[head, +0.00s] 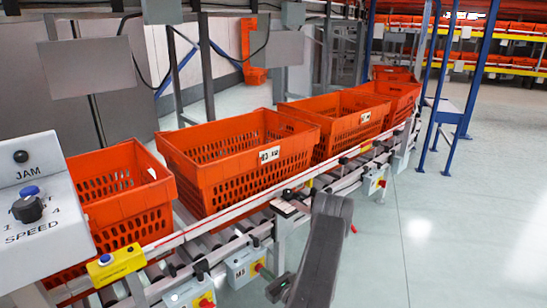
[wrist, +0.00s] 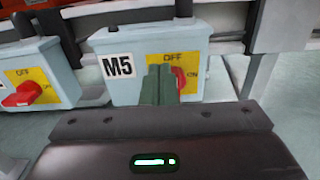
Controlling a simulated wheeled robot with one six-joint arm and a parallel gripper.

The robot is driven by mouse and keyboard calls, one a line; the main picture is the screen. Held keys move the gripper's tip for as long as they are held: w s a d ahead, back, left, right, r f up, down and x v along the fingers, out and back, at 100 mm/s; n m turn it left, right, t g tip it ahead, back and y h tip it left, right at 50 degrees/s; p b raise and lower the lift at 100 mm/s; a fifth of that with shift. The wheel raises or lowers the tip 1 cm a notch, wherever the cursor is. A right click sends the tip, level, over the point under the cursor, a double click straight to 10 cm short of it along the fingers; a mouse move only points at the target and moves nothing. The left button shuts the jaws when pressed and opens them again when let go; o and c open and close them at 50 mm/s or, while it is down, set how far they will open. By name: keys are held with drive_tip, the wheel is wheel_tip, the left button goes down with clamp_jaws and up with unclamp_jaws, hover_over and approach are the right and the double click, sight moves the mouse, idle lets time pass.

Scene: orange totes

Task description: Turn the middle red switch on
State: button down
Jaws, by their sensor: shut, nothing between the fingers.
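In the wrist view, a grey control box labelled M5 (wrist: 130,90) carries a yellow OFF/ON plate (wrist: 190,82) with a red switch (wrist: 179,77). My shut, empty gripper (wrist: 160,83) covers the left part of that plate and most of the switch, so its handle position and any contact cannot be told. In the head view, the middle box (head: 243,265) hangs under the conveyor with its red switch (head: 258,268) at its right. My gripper (head: 279,287) is just right of and below that switch, partly hidden by my arm.
Another box with a red switch (wrist: 22,96) stands at left in the wrist view. In the head view, a farther box (head: 375,182) hangs along the conveyor rail (head: 235,208). Orange totes (head: 240,170) stand on the rollers. The floor at right is clear.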

drive_tip(key=shift+w+a, duration=0.25)
drive_tip(key=shift+w, duration=0.1)
drive_tip(key=shift+d+f+b, duration=0.1)
drive_tip(key=shift+f+b, duration=0.05)
drive_tip(key=shift+b, duration=0.2)
idle(0.5)
drive_tip(key=shift+w+d+b, duration=0.6)
drive_tip(key=shift+b, duration=0.65)
drive_tip(key=shift+w+d+b, duration=0.45)
drive_tip(key=shift+d+b, duration=0.05)
drive_tip(key=shift+b, duration=0.65)
drive_tip(key=v, duration=0.6)
drive_tip(key=shift+r, duration=0.4)
drive_tip(key=shift+w+d, duration=0.1)
